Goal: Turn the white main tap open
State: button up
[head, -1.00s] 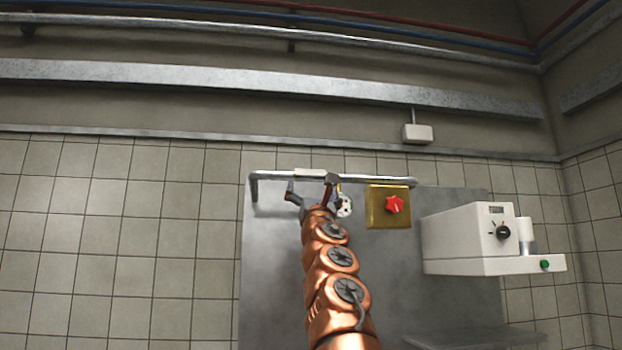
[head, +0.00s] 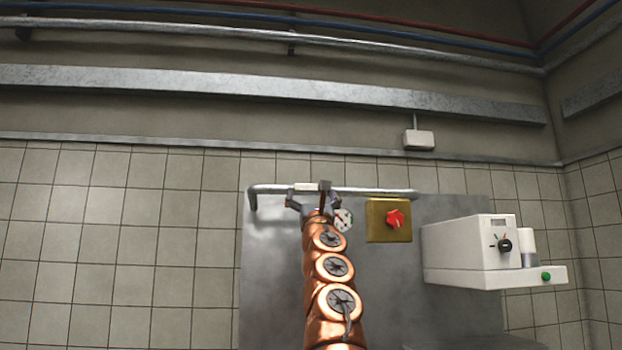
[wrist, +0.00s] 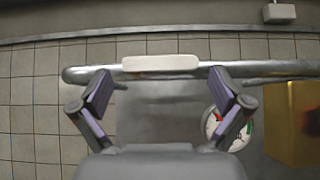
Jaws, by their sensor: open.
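The white main tap is a small white bar (wrist: 160,63) lying level along the grey pipe (wrist: 265,68) in the wrist view. In the head view the tap (head: 306,186) shows small, just above my gripper. My gripper (wrist: 160,90) is open and empty, its two fingers spread on either side below the tap's ends. In the head view my gripper (head: 308,196) reaches up to the pipe. The fingertips look close to the tap, but I cannot tell whether they touch it.
A round gauge (head: 343,220) sits right of my gripper. Beyond it is a yellow box (head: 376,222) with a red knob (head: 395,219). A white machine (head: 455,252) with a black dial stands farther right. The tiled wall at left is clear.

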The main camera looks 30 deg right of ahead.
aim_at(310, 188)
jog(key=shift+p+x, duration=1.2)
jog(key=shift+w+d+r+p, duration=0.1)
jog(key=shift+w+r+p, duration=0.2)
jog(key=shift+p, duration=0.25)
jog(key=c, duration=1.4)
